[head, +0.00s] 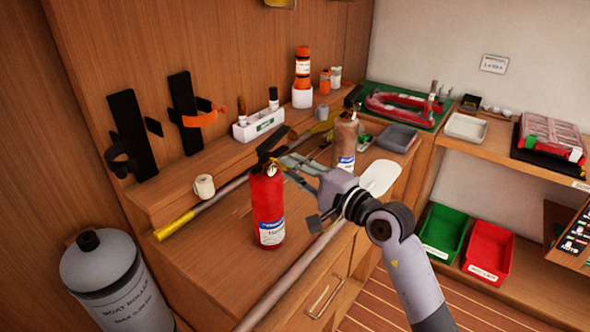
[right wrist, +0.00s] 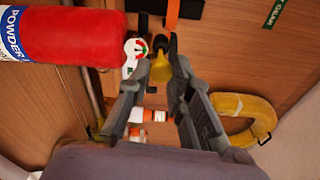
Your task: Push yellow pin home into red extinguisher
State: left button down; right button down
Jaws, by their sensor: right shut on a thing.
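The red extinguisher (head: 267,205) stands upright on the wooden bench, with a black handle (head: 272,144) on top. It lies across the upper left of the right wrist view (right wrist: 70,35), with a round gauge (right wrist: 135,46) at its head. My right gripper (head: 284,164) is at the extinguisher's head, on its right side. In the right wrist view its fingers are shut on the yellow pin (right wrist: 160,68), close beside the gauge. The pin's far end is hidden, so I cannot tell how deep it sits. My left gripper is not in view.
A brown bottle (head: 345,140) stands behind my right gripper. A yellow-ended pole (head: 176,224) lies left of the extinguisher, and a grey pole (head: 295,268) lies in front.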

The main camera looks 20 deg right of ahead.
jog(key=shift+w+a, duration=0.1)
jog(key=shift+w, duration=0.05)
dwell(0.6)
jog(key=shift+x, duration=1.4)
jog(key=shift+a, duration=0.15)
jog(key=c, duration=1.6)
grip_release()
jog(key=shift+o, duration=0.2)
jog(key=o, duration=0.5)
